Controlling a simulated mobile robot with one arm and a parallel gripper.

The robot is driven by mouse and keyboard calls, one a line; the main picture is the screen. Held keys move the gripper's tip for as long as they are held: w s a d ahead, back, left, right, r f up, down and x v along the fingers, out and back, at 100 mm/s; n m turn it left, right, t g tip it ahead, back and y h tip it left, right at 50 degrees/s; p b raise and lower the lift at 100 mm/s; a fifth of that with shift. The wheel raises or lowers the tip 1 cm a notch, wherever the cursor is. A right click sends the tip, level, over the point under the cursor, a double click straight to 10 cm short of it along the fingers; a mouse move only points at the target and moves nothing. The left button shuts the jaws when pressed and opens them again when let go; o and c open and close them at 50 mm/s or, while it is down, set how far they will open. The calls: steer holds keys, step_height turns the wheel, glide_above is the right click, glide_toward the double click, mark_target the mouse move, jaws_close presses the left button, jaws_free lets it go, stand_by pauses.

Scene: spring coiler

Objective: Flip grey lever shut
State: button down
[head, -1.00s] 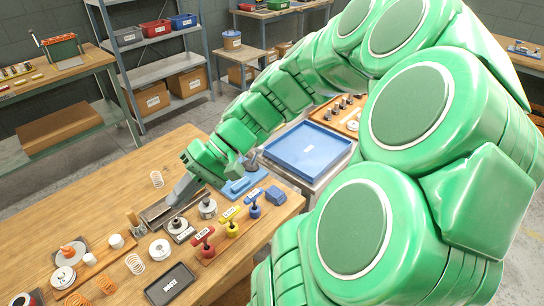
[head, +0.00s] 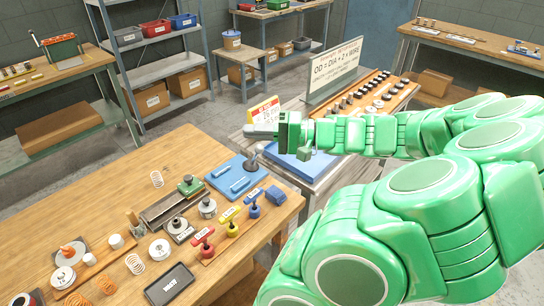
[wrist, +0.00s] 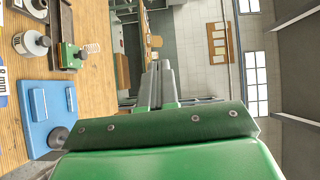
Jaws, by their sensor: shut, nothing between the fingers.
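A grey lever (head: 254,155) with a rounded end stands tilted at the back right corner of a blue plate (head: 222,175). In the wrist view the grey lever (wrist: 59,137) shows as a round grey end beside the blue plate (wrist: 38,135). The plate carries two raised blue bars. My gripper (head: 252,131) is raised behind and above the lever, pointing left, apart from it. In the wrist view my gripper (wrist: 158,70) has its grey fingers together, with nothing held. I cannot tell from these views whether the lever is open or shut.
A metal channel with a green block (head: 190,185) lies left of the plate. Red, yellow and blue T-handles (head: 230,229) stand in front. The bench's left part is mostly clear.

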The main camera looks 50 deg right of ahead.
steer(key=s+d+f+m+t+h, duration=0.1)
steer(key=s+d+m+t+h, duration=0.55)
steer(key=d, duration=0.85)
step_height(320, 180, down, 21)
steer(key=s+n, duration=0.1)
steer(key=shift+s+a+r+g, duration=0.2)
steer(key=shift+a+g, duration=0.1)
steer(key=shift+g, duration=0.05)
steer(key=x, duration=1.4)
